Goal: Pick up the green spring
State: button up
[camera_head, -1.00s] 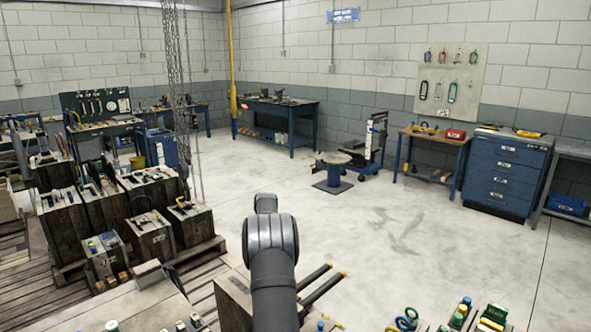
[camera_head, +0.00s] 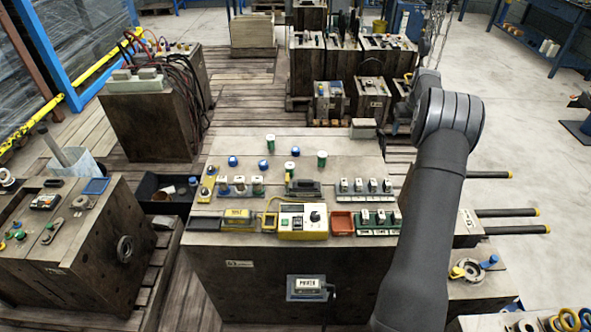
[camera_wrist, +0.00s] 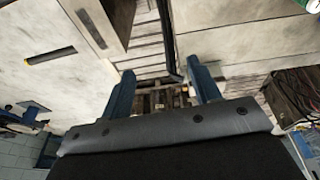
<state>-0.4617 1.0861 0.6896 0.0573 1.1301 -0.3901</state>
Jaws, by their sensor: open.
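Two small green upright pieces stand on the wooden block top in the head view: one at the middle (camera_head: 322,158) and one farther back on the left (camera_head: 270,143). Either could be the green spring; their coils are too small to make out. My gripper's two blue fingers show in the wrist view (camera_wrist: 163,88), apart with nothing between them. In the head view my arm rises at the right and hides the gripper. A green and white piece (camera_wrist: 313,5) is cut off at the top right corner of the wrist view.
Blue-capped pieces (camera_head: 232,161) stand near the green ones. A yellow meter box (camera_head: 303,221), an orange tray (camera_head: 341,223) and rows of small fittings (camera_head: 379,219) line the block's front. Dark rods (camera_head: 507,212) stick out at the right.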

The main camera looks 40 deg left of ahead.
jog(key=s+a+r+n+g, duration=0.1)
jog(key=s+a+n, duration=0.4)
jog(key=s+a, duration=1.05)
jog(key=n+g+h, duration=0.1)
jog(key=n+h, duration=0.1)
jog(key=n, duration=0.2)
send_near(290, 165)
notch_tip(290, 165, down, 6)
jog(key=shift+w+a+f, duration=0.1)
jog(key=shift+w, duration=0.05)
notch_tip(290, 165, down, 5)
jog(key=shift+f, duration=0.1)
jog(key=shift+c, duration=0.5)
jog(key=c, duration=1)
